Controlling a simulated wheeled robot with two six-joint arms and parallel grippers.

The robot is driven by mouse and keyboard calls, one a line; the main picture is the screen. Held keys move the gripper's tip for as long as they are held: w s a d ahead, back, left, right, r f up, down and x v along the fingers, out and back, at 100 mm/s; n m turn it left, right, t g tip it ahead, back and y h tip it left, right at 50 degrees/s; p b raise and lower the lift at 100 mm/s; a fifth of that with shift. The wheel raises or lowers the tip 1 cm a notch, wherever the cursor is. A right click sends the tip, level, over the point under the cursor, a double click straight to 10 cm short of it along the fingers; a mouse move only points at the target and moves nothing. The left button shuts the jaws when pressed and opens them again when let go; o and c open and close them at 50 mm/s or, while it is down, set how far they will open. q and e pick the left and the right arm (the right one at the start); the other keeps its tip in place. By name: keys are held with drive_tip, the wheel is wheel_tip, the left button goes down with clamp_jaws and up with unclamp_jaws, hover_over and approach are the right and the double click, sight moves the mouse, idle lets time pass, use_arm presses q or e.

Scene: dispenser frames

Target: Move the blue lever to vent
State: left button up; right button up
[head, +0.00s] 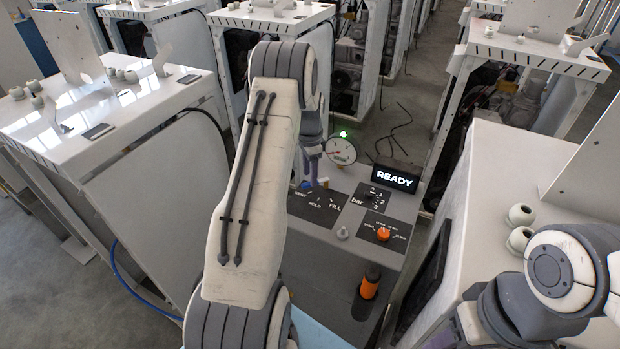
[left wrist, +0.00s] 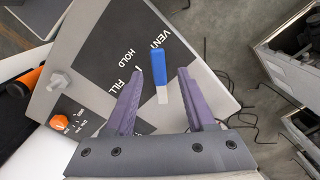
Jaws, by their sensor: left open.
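The blue lever (left wrist: 158,66) shows in the left wrist view, with a blue grip and a pale end. It lies in the picture between the two purple fingers of my left gripper (left wrist: 160,73), which is open with gaps on both sides. The dark panel (left wrist: 104,45) beside it reads VENT, HOLD and FILL; the blue grip is nearest the word VENT. I cannot tell the lever's exact setting. In the head view my left arm hides most of the lever, and a bit of blue (head: 305,185) shows near VENT. My right gripper is out of view.
The console carries a lit READY display (head: 394,178), a round gauge (head: 341,151), an orange knob (head: 383,234) and an orange-and-black handle (head: 370,283). A small metal knob (head: 342,234) stands near them. White cabinets (head: 160,140) flank the console on both sides.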

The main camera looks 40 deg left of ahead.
use_arm(q)
wheel_tip(320, 180, up, 9)
drive_tip(key=b, duration=0.1)
drive_tip(key=shift+f, duration=0.2)
idle(0.5)
